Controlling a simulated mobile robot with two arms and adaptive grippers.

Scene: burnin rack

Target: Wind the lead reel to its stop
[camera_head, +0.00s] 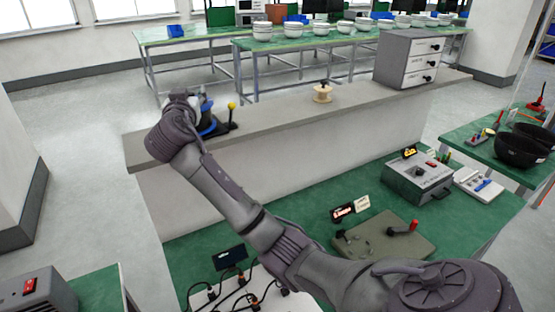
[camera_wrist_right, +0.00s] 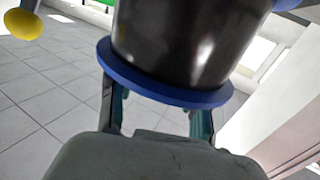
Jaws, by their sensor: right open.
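The lead reel, with a blue flange (camera_head: 209,127) and a dark drum, stands on the grey ledge, partly hidden behind my right wrist in the head view. In the right wrist view its dark drum (camera_wrist_right: 185,45) and blue flange (camera_wrist_right: 165,92) fill the upper middle. A yellow knob (camera_head: 231,106) stands up on a stem beside the reel; it also shows at the upper left of the right wrist view (camera_wrist_right: 22,24). My right gripper (camera_wrist_right: 155,118) is open, its fingers apart by the flange; contact cannot be told. My left gripper is out of view.
The ledge (camera_head: 275,117) also bears a pale spool (camera_head: 322,94) and a grey drawer unit (camera_head: 405,60). On the green bench below are a box with a red-handled lever (camera_head: 385,236), a grey instrument (camera_head: 418,178) and cables. Ledge between reel and spool is clear.

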